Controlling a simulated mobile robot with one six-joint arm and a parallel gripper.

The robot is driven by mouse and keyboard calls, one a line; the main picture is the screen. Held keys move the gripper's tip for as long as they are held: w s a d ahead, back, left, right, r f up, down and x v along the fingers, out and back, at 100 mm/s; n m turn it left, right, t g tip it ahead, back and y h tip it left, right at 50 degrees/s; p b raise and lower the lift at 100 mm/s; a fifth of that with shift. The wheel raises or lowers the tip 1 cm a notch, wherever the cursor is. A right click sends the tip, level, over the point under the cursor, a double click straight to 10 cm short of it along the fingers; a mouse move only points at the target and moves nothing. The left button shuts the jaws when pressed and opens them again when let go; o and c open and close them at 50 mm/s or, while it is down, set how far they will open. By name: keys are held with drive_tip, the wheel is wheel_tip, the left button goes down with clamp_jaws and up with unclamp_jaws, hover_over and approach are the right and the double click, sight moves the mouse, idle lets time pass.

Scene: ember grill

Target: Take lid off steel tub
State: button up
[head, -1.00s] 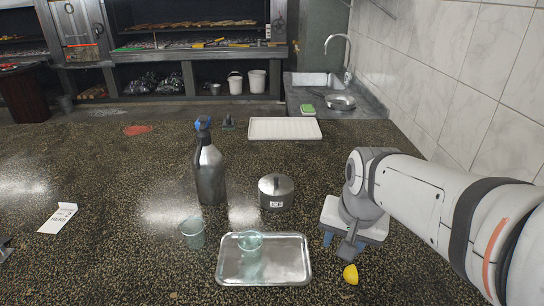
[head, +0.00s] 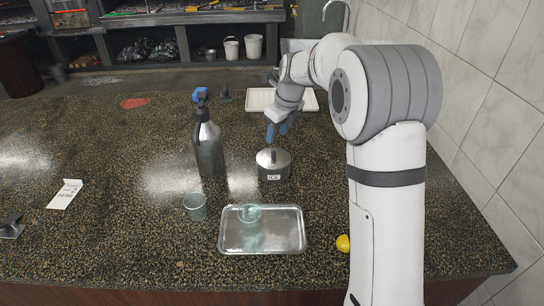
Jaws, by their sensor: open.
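The steel tub (head: 274,175) stands on the dark speckled counter, near the middle, with a label on its front. Its lid (head: 272,157) with a small knob on top sits on it. My gripper (head: 276,133) is open, with blue fingers, just above and behind the tub in the picture. It looks apart from the lid, and nothing shows between the fingers. My arm comes in from the right.
A dark spray bottle (head: 209,150) with a blue head stands left of the tub. A metal tray (head: 285,232) holds a glass (head: 249,214); another glass (head: 195,206) stands to its left. A lemon piece (head: 343,243) lies right. A white tray (head: 258,100) lies behind.

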sight(274, 152)
drive_tip(key=x, duration=0.2)
drive_tip(key=p+x, duration=0.1)
drive_tip(key=x, duration=0.4)
drive_tip(key=shift+s+d+f, duration=0.2)
drive_tip(key=shift+s+f, duration=0.1)
drive_tip(key=shift+f, duration=0.05)
clamp_jaws()
